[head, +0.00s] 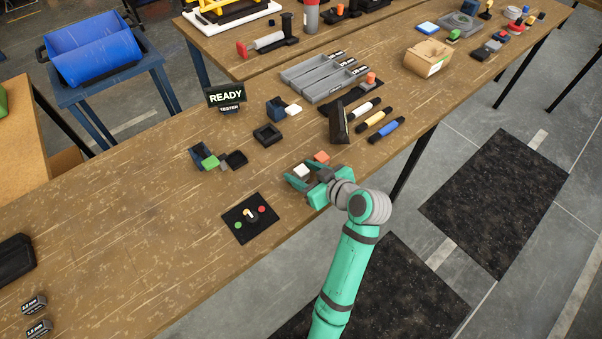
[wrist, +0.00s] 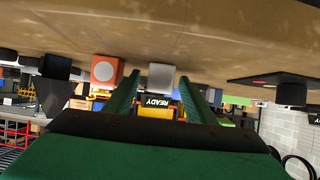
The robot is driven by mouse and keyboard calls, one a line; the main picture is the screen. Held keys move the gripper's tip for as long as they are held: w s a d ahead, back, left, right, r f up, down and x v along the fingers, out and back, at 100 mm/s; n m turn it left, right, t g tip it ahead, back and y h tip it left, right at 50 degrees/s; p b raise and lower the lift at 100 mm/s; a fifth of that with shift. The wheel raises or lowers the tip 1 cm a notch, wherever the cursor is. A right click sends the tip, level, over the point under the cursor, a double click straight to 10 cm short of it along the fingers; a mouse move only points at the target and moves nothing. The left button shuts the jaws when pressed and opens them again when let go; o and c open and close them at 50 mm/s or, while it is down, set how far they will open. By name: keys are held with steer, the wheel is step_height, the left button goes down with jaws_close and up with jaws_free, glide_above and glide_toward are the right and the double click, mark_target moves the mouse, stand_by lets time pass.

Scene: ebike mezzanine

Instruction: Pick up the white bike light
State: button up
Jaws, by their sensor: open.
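The white bike light (head: 301,171) is a small pale block on the wooden bench near its front edge. In the wrist view the white light (wrist: 161,74) appears upside down, between the tips of my fingers. My gripper (head: 304,178) is open and low over the bench at the light. In the wrist view my gripper (wrist: 160,84) has a finger on each side of it, with gaps showing. Whether a finger touches it I cannot tell. An orange block (head: 321,157) sits close beside the light; it also shows in the wrist view (wrist: 105,70), outside the fingers.
Another whitish block (head: 293,110) lies farther back by a dark blue holder (head: 276,108). A black pad with buttons (head: 250,218) lies left of my gripper. A dark stand (head: 339,124) and several marker-like tools lie behind it. A READY sign (head: 226,95) stands farther back.

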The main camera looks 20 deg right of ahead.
steer(key=shift+w, duration=0.25)
steer(key=shift+a, duration=0.1)
steer(key=c, duration=0.4)
steer(key=shift+s+d, duration=0.1)
steer(key=shift+d, duration=0.1)
steer(key=c, duration=0.8)
steer(key=shift+o, duration=0.2)
steer(key=shift+a, duration=0.1)
